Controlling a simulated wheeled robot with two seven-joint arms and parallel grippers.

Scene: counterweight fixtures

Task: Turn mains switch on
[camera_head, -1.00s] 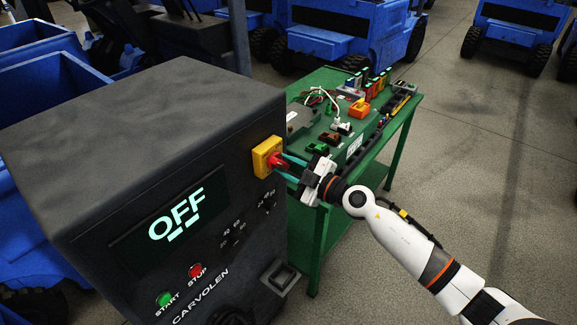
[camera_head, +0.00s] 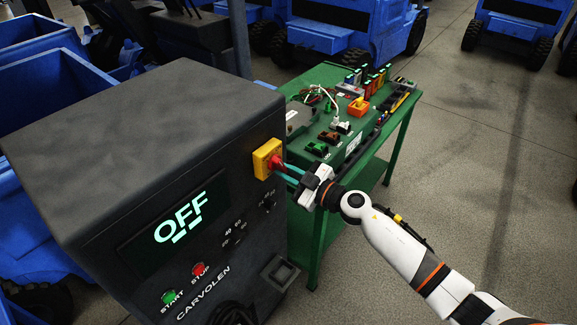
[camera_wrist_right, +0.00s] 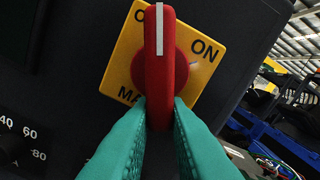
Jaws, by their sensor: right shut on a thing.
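The mains switch is a red rotary knob (camera_head: 277,162) on a yellow square plate (camera_head: 263,152), fixed to the dark cabinet's right front edge. In the right wrist view the red knob (camera_wrist_right: 158,75) stands upright, its white line between a partly hidden "O…" label and "ON" on the yellow plate (camera_wrist_right: 120,62). My right gripper (camera_head: 287,171) has its teal fingers closed on both sides of the knob's lower end, also seen in the wrist view (camera_wrist_right: 160,118). The cabinet display (camera_head: 180,222) reads "OFF". My left gripper is out of view.
The dark cabinet (camera_head: 130,140) carries a green start button (camera_head: 168,297), a red stop button (camera_head: 198,269) and small dials. A green table (camera_head: 318,235) with connectors and small parts stands close behind my right gripper. Open floor lies to the right.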

